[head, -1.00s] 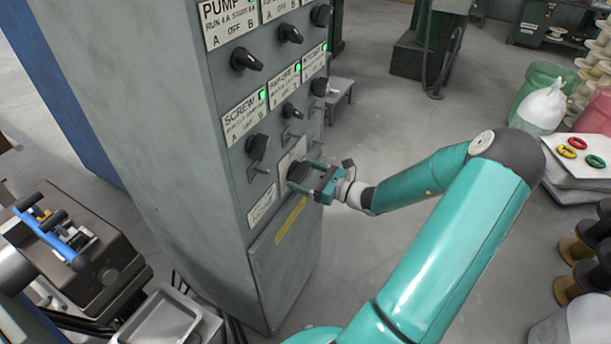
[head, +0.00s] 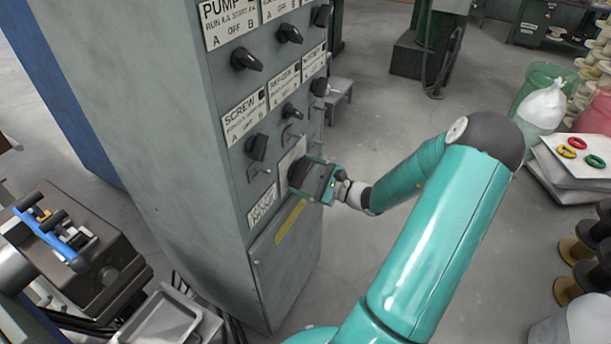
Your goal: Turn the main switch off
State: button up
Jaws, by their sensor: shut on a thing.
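The main switch (head: 297,172) is a large black rotary knob low on the front of the grey control cabinet (head: 185,150). My gripper (head: 310,178) is at the cabinet front, shut on this knob. The jaws and my wrist hide part of the knob, so its exact pointing is hard to read. The indicator windows above the smaller knobs, such as the one by the SCREW label (head: 243,115), are dark.
Several black selector knobs (head: 246,60) sit above on the panel. A small metal loop handle (head: 260,168) sticks out left of my gripper. A grey machine (head: 85,250) stands at the left. Sacks (head: 541,105) and spools (head: 580,285) stand at the right. The floor (head: 375,265) between is clear.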

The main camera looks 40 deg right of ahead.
jog(key=n, duration=0.5)
jog(key=shift+n, duration=0.4)
jog(key=n, duration=0.5)
jog(key=shift+n, duration=0.4)
jog(key=o, duration=0.9)
jog(key=shift+c, duration=0.2)
jog(key=v, duration=1.3)
jog(key=shift+s, duration=0.4)
jog(key=shift+d, duration=0.1)
